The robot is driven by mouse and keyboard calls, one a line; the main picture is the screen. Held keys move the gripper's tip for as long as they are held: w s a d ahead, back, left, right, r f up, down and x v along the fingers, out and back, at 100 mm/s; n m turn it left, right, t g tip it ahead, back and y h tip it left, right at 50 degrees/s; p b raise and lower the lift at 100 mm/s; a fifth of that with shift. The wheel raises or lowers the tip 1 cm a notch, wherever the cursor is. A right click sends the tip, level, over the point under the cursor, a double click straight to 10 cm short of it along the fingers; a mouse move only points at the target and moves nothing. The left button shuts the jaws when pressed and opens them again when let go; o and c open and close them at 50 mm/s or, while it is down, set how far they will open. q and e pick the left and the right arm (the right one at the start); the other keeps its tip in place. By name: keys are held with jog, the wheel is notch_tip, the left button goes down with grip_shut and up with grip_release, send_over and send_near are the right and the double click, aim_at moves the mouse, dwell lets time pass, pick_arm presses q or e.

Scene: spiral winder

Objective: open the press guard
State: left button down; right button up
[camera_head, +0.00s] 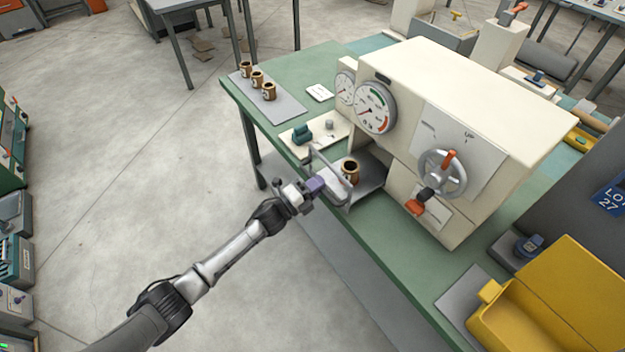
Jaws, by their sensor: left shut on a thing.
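The cream press (480,85) stands on the green bench. Its guard (347,188), a thin grey frame with a pale panel, is at the front of the press's low opening. A bronze bushing (350,171) sits inside the opening, behind the guard. My left gripper (316,185) is at the guard's near side and is shut on the guard; the exact grip spot is small and partly hidden by the gripper. I cannot tell how far the guard is swung. My right gripper is not in view.
Several bronze bushings stand on a grey mat (285,107) at the back left of the bench. A pale plate with a green switch (302,133) lies left of the opening. A handwheel (443,174) is on the press front. A yellow bin (560,300) is at right.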

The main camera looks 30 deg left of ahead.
pick_arm(q)
jog(key=c, duration=1.1)
grip_release()
jog(key=shift+c, duration=0.2)
jog(key=shift+s, duration=0.1)
jog(key=v, duration=1.3)
jog(key=shift+s+a+p, duration=0.2)
jog(key=shift+s+p, duration=0.05)
jog(key=shift+p, duration=0.1)
